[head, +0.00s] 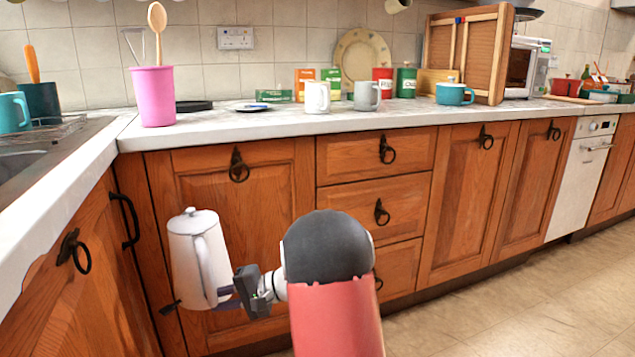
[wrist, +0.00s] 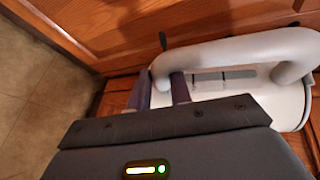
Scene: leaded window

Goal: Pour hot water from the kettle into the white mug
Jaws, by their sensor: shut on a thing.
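The white kettle (head: 197,262) is off the counter, in front of the wooden cupboard doors and below the counter's edge. It looks close to upright, with a slight tilt. My gripper (head: 236,290) is shut on the kettle's handle. In the wrist view the fingers (wrist: 166,88) close around one end of the handle (wrist: 235,48), with the kettle body (wrist: 288,104) beyond. The white mug (head: 317,97) stands upright on the counter, above and to the right of the kettle. The inside of the mug and the water are not visible.
A grey mug (head: 367,96) stands just right of the white mug, and a teal mug (head: 454,94) further right. A pink utensil holder (head: 153,97) stands left on the counter (head: 240,121). Cupboard doors with ring handles (head: 239,170) are close behind the kettle.

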